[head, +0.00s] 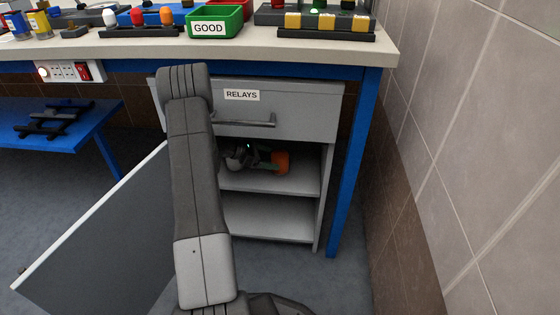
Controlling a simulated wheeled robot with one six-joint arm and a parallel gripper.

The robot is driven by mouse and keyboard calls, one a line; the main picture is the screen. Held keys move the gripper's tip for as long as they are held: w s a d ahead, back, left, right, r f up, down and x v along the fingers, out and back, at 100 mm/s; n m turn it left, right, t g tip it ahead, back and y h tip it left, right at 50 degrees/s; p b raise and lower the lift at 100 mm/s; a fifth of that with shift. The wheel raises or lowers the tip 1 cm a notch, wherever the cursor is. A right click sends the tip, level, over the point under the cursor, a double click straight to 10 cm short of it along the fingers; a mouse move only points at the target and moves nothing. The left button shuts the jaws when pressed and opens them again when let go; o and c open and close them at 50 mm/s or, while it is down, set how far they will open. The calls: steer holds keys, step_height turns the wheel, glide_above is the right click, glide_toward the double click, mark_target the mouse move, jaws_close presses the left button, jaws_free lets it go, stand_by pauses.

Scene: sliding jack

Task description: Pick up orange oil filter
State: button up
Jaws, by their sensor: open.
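The orange oil filter (281,161) sits on the upper shelf (272,183) of the open grey cabinet under the workbench. My gripper (258,160) is inside the cabinet, at the left side of the filter. It is open, and its dark fingers reach toward the filter or around its near side; I cannot tell which. Part of the filter's left side is hidden by the gripper. My arm passes in front of the cabinet's left part and hides some of the shelf.
A drawer (300,103) labelled RELAYS with a handle closes off the space above the shelf. The cabinet door (95,240) hangs open to the left. The lower shelf (268,220) looks empty. A blue table leg (352,170) and tiled wall (470,150) stand to the right.

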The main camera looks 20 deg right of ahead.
mark_target(280, 159)
steer(key=b+x, duration=0.1)
steer(key=x, duration=0.4)
steer(key=shift+d+f+b, duration=0.1)
steer(key=shift+b, duration=0.25)
steer(key=c, duration=1.2)
